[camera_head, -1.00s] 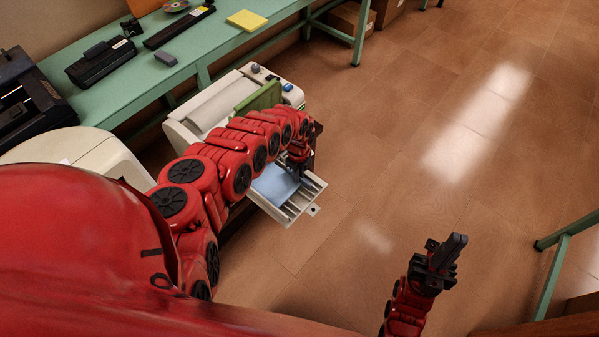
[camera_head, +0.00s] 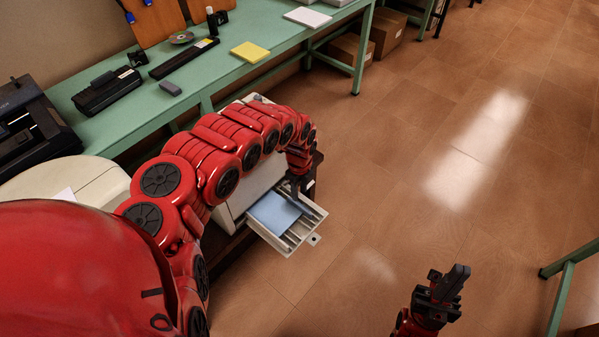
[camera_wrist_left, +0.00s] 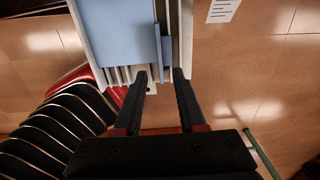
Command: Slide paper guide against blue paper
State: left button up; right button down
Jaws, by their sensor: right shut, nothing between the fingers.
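The blue paper (camera_head: 272,214) lies in the pale tray (camera_head: 287,246) that sticks out of the printer. It also fills the top of the left wrist view (camera_wrist_left: 115,30). A narrow blue-grey upright piece, which looks like the paper guide (camera_wrist_left: 166,50), stands close along the right side of the paper there. My left gripper (camera_head: 296,190) is over the tray's right side. In the wrist view my left gripper (camera_wrist_left: 161,76) is open, its fingers spread on either side of the guide's near end; contact cannot be told. My right gripper (camera_head: 453,276) is shut and empty, above the floor.
A green bench (camera_head: 230,75) with devices and a yellow pad (camera_head: 250,52) runs along the back left. A pale rounded machine (camera_head: 70,185) stands at left. A green table leg (camera_head: 560,290) is at lower right. The floor between is clear.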

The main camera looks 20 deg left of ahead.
pick_arm(q)
notch_tip(320, 180, up, 9)
jog(key=p, duration=0.1)
dwell(0.6)
